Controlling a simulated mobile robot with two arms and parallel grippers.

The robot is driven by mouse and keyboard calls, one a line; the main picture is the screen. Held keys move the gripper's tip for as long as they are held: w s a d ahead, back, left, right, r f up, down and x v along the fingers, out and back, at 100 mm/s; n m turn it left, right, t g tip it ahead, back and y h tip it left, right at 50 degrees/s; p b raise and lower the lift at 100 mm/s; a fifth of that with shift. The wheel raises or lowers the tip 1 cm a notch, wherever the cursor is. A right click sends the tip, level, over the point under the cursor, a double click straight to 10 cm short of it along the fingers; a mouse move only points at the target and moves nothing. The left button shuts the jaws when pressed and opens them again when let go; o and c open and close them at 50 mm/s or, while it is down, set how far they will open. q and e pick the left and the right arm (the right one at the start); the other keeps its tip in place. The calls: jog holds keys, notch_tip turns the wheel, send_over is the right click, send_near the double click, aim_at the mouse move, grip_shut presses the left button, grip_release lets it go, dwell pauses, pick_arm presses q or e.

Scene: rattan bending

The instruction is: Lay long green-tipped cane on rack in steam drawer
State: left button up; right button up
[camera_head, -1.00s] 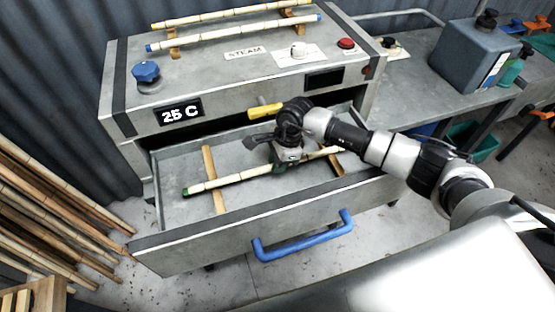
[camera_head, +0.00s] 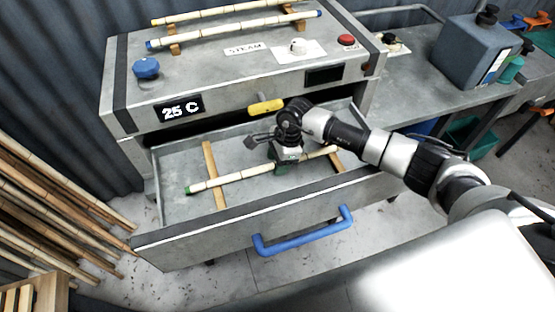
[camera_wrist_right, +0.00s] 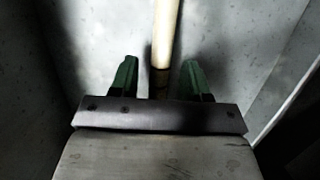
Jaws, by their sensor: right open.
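The long green-tipped cane (camera_head: 231,178) lies across two wooden rack bars, the left bar (camera_head: 211,165) and the right bar (camera_head: 338,161), inside the open steam drawer (camera_head: 170,207). Its green tip shows at the left end. My right gripper (camera_head: 284,168) is over the middle of the cane and hides part of it. In the right wrist view the green fingers (camera_wrist_right: 160,80) stand apart on either side of the cane (camera_wrist_right: 165,35), with a gap on both sides. My left gripper is not in view.
The steam cabinet (camera_head: 230,75) stands behind the drawer, with blue-tipped and yellow-tipped canes on its top. A blue handle (camera_head: 303,232) is on the drawer front. Several long canes (camera_head: 60,215) lean at the left. A grey can (camera_head: 470,60) stands on the right bench.

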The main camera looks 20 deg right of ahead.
jog(key=b+v, duration=0.5)
jog(key=v, duration=0.7)
jog(key=shift+s, duration=0.1)
